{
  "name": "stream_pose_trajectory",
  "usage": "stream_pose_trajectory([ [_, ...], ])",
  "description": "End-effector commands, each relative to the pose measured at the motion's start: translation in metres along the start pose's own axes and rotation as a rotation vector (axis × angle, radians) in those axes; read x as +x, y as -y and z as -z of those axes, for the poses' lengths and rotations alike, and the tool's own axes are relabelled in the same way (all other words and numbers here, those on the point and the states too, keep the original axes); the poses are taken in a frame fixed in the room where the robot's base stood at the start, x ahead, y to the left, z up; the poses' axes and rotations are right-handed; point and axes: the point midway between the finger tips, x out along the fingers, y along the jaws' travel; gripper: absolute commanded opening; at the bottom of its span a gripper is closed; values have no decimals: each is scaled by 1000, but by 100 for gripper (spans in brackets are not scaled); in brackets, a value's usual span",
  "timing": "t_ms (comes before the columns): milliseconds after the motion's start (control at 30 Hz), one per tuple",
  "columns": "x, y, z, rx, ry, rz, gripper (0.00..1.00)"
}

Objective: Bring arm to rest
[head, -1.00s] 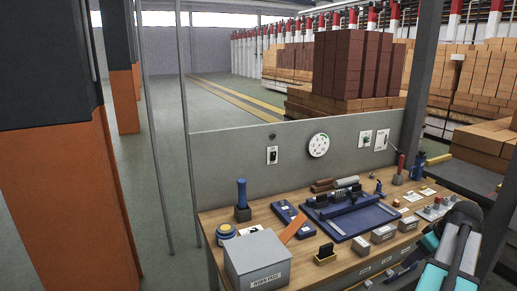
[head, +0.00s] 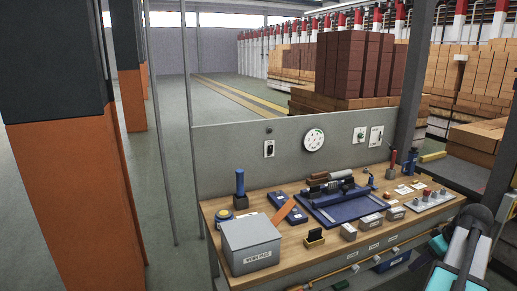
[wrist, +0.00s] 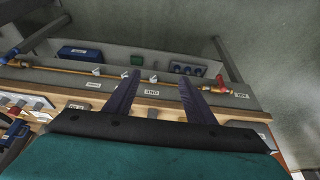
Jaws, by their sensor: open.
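My gripper (wrist: 158,95) shows in the wrist view with its two dark fingers apart and nothing between them. Beyond the fingers are the labelled front edge of the workbench (wrist: 70,84) and a lower shelf. In the head view my arm is at the lower right, in front of the bench's right end. The fingers cannot be made out there. The wooden bench top (head: 292,246) stands against a grey panel.
On the bench are a grey lidded box (head: 250,246), a blue fixture (head: 348,203), a blue-handled tool (head: 240,190) and small grey boxes. A blue bin (wrist: 86,54) sits on the lower shelf. Orange-and-black pillars (head: 70,200) stand left. Open floor lies between pillars and bench.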

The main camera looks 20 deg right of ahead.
Motion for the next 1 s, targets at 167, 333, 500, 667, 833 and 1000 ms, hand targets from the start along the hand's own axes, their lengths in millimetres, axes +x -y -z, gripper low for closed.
stream_pose_trajectory([
  [167,1,2,2,-3,0,1,50],
  [333,8,11,16,-28,0,12,50],
  [500,20,22,28,-51,4,31,50],
  [667,37,38,41,-79,11,58,50],
  [833,66,62,57,-117,25,103,50],
  [1000,113,106,76,-175,52,177,50],
])
